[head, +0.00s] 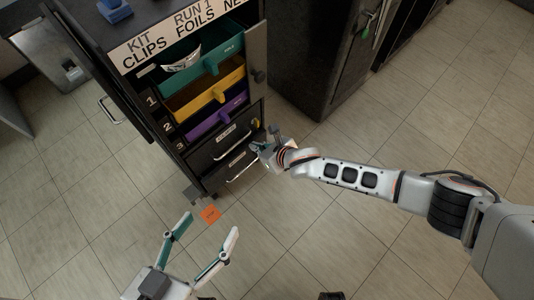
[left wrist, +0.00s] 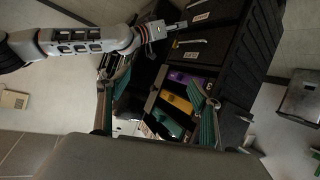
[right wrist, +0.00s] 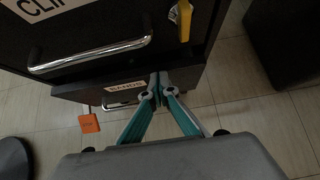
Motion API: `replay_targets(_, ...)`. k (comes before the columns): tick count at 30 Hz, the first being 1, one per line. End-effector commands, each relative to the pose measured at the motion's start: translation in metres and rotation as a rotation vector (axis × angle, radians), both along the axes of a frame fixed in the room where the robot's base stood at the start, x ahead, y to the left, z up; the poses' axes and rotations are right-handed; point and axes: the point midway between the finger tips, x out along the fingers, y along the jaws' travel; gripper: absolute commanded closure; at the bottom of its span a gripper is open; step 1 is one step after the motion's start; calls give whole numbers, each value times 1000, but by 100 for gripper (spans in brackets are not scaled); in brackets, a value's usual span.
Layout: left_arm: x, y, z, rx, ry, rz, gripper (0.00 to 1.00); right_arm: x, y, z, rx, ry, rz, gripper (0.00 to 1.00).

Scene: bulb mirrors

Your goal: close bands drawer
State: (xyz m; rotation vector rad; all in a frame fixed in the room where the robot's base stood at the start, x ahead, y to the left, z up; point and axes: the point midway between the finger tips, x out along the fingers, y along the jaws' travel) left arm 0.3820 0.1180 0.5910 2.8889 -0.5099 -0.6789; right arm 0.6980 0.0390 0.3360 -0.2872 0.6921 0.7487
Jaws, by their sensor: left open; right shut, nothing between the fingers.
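The black bands drawer (right wrist: 75,92) is the lowest drawer of the dark cabinet, under the clips drawer (right wrist: 60,35). Its BANDS label (right wrist: 125,87) and part of its handle (right wrist: 110,104) show in the right wrist view. In the head view its handle (head: 241,167) shows low on the cabinet. I cannot tell exactly how far the drawer stands out. My right gripper (head: 263,148) is shut and empty, its fingertips (right wrist: 158,80) at the drawer front just right of the label; contact is unclear. My left gripper (head: 211,226) is open and empty, in front of the cabinet.
Teal (head: 205,68), yellow (head: 208,93) and purple (head: 215,118) bins sit in the cabinet above the drawers. A side door (head: 257,50) stands at its right.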

Motion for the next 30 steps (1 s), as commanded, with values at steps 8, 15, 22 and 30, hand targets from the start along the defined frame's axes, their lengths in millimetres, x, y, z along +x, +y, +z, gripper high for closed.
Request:
replay_targets(8, 0, -4, 1, -37, 6, 17, 36, 8, 10, -3, -2, 3, 1, 100)
replay_targets(15, 1, -4, 3, -31, 0, 15, 36, 8, 8, -1, -2, 1, 1, 100)
replay_targets(22, 11, 11, 15, 67, -42, -4, 36, -1, -10, 5, -4, -6, -5, 100)
replay_targets(30, 3, 38, 1, 236, -22, -48, 36, -27, -42, 49, -2, -16, -4, 100)
